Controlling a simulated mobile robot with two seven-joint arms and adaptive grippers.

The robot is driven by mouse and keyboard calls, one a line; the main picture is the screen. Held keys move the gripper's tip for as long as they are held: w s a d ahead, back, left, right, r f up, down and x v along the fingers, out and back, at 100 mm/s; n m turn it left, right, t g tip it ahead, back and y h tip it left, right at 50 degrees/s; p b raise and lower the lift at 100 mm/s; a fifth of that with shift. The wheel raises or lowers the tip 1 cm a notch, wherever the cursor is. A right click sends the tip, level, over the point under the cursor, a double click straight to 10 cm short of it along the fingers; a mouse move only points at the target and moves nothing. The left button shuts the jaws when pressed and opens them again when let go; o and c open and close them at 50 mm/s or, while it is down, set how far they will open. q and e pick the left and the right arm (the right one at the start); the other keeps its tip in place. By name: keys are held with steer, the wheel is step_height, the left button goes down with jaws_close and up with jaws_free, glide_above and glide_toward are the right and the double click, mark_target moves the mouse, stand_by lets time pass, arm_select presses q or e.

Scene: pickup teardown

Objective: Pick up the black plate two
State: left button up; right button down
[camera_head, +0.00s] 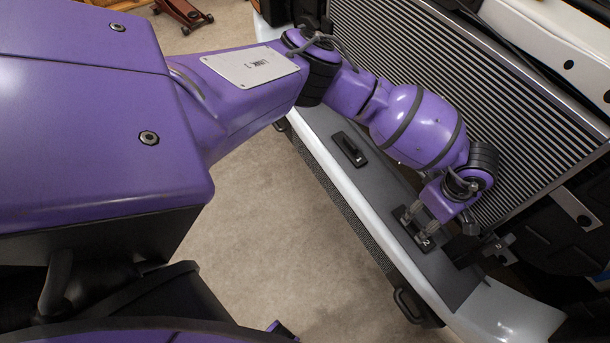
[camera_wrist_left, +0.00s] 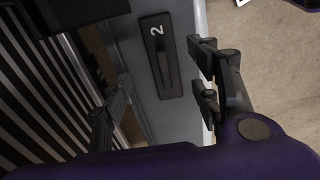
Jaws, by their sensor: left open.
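The black plate two (camera_head: 425,243) lies flat on the grey top of the white bumper in the head view, partly covered by my left gripper. In the left wrist view the same plate (camera_wrist_left: 161,62) shows its white "2" and a raised handle bar along its middle. My left gripper (camera_head: 422,221) is open and empty over the plate. In the left wrist view its fingers (camera_wrist_left: 158,88) stand to either side of the plate's near end, apart from it. My right gripper is not in view.
Another black plate (camera_head: 349,149) with a handle lies farther up the bumper (camera_head: 395,240). A radiator grille (camera_head: 480,90) rises close beside my left arm. Black brackets (camera_head: 490,250) stand right of the gripper. Open floor (camera_head: 275,235) lies left of the bumper.

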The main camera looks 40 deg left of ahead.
mark_target(421, 227)
arm_select(q)
steer(key=f, duration=0.5)
steer(key=shift+s+d+f, duration=0.1)
steer(key=shift+s+f, duration=0.15)
steer(key=shift+s, duration=0.1)
steer(key=shift+w+r, duration=0.1)
steer(key=shift+r, duration=0.1)
steer(key=c, duration=1.3)
